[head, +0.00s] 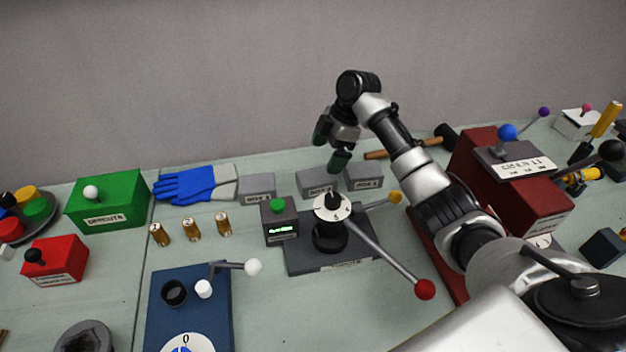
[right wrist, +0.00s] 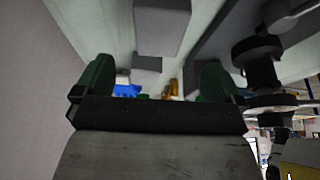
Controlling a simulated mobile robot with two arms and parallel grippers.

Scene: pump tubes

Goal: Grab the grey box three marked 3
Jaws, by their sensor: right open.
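Three small grey boxes stand in a row near the wall in the head view: a left one (head: 257,188), a middle one (head: 314,183) and a right one (head: 365,180). Their labels are too small to read surely, so I cannot tell which is marked 3. My right gripper (head: 331,149) is open and empty, above and behind the middle and right boxes. In the right wrist view, its green fingers (right wrist: 154,82) are spread. One grey box (right wrist: 162,24) shows ahead of them, with another (right wrist: 147,63) farther off. My left gripper is not in view.
Blue-white gloves (head: 196,184) lie left of the boxes. A dial unit with a red-knobbed lever (head: 331,234) stands in front. A wooden-handled hammer (head: 402,147) lies behind, to the right, near a dark red machine (head: 495,170). The grey wall is close behind.

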